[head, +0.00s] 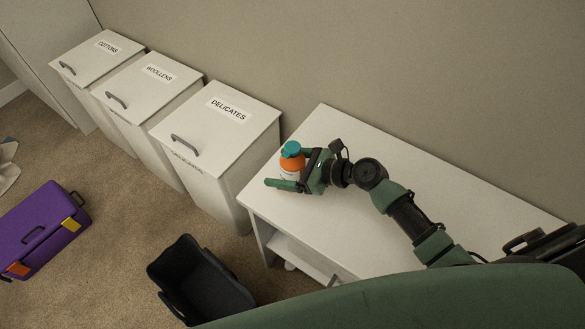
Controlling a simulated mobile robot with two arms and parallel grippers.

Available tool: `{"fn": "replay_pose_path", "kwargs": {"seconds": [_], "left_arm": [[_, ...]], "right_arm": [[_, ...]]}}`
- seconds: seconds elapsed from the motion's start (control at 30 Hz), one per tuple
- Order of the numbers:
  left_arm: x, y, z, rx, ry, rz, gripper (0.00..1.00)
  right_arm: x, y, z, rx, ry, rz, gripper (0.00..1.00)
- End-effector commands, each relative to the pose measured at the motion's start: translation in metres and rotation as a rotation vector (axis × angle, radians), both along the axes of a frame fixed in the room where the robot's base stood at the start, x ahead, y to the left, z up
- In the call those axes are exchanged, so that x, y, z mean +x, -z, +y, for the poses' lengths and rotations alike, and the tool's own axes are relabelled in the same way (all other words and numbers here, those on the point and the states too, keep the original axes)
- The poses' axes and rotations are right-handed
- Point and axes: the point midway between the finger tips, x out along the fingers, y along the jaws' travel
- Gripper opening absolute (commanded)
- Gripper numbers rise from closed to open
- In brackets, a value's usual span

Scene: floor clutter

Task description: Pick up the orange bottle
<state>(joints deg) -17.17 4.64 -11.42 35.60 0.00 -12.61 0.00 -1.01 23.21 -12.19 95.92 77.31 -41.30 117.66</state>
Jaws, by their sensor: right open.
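The orange bottle (290,164) stands upright on the white table, near its left end. It has a teal cap and a white band low on its side. My right gripper (285,169) is open at the bottle, with one green finger in front of it and the other finger behind it. The fingers hide part of the bottle's lower side. I cannot tell whether either finger touches it. My left gripper is not in view.
The white table (360,226) is otherwise clear on top. Three white lidded bins (235,125) stand along the wall to the left. A black open bin (190,262) and a purple toolbox (42,228) are on the carpet.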

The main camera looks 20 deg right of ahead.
Motion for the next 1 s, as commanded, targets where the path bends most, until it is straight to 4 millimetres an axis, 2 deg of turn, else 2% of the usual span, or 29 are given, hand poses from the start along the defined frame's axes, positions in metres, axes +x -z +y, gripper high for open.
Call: {"fn": "replay_pose_path", "kwargs": {"seconds": [0.03,0.3,0.33,0.57,0.73,0.87,1.0], "left_arm": [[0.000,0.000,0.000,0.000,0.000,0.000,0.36],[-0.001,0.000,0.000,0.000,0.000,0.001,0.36],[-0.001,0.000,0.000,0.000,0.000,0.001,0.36],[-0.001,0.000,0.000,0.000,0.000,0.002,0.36],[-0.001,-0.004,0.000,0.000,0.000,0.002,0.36],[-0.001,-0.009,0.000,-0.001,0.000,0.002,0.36],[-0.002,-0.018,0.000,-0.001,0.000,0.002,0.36]], "right_arm": [[0.000,0.000,0.000,0.000,0.000,0.000,0.83],[0.000,0.000,0.000,0.000,0.000,0.000,0.07],[0.000,-0.001,0.000,0.001,0.001,-0.002,0.03],[0.000,-0.002,0.000,0.001,0.001,-0.002,0.03],[0.000,-0.012,0.000,0.001,-0.001,-0.003,0.03],[0.001,-0.030,0.000,0.000,-0.001,-0.006,0.03],[0.000,-0.062,-0.001,0.001,-0.001,-0.007,0.03]]}}
